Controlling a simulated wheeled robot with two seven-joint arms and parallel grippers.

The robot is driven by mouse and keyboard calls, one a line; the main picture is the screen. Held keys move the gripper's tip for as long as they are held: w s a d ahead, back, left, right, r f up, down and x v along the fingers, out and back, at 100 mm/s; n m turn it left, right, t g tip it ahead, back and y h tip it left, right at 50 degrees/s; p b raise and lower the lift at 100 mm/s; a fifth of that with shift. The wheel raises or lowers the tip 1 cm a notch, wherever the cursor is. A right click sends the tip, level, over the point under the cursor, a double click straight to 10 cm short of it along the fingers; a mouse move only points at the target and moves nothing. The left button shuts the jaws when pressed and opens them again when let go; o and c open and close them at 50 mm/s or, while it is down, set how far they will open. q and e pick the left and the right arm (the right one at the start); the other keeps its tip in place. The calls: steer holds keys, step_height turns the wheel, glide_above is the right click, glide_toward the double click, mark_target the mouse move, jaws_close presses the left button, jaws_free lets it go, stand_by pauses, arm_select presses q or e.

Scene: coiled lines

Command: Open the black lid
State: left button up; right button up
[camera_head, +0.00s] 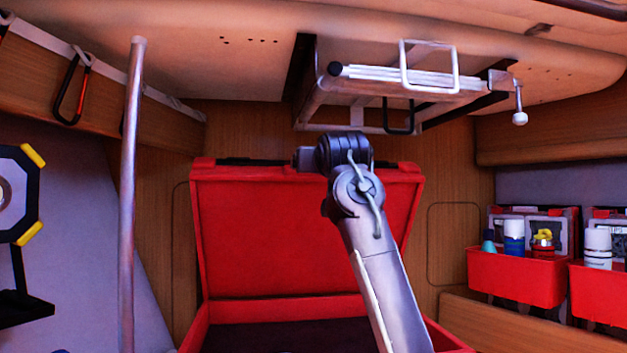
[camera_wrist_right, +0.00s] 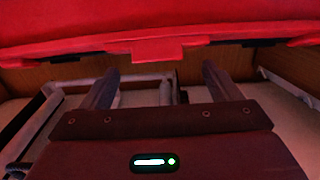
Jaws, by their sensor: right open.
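No black lid shows; the lid in view is red. This red lid (camera_head: 300,240) stands raised, close to upright, at the back of a red box (camera_head: 195,330) with a dark interior. Dark strips run along its top edge. My right arm reaches up across the lid, its wrist in front of the lid's top edge. My right gripper (camera_wrist_right: 158,80) is open in the right wrist view, its two fingers apart with nothing between them. The lid's edge with a small tab (camera_wrist_right: 157,50) lies just beyond the fingertips; contact cannot be told. My left gripper is not in view.
A metal rack (camera_head: 400,80) hangs from the ceiling just above the lid and my wrist. A metal pole (camera_head: 130,190) stands at the left. Red bins (camera_head: 515,277) with bottles sit at the right. Wooden panelling is behind the box.

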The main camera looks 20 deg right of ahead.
arm_select(q)
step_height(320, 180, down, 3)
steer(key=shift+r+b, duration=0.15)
steer(key=shift+b, duration=0.7)
arm_select(e)
steer(key=v, duration=0.4)
steer(key=shift+a, duration=0.15)
steer(key=shift+w, duration=0.1)
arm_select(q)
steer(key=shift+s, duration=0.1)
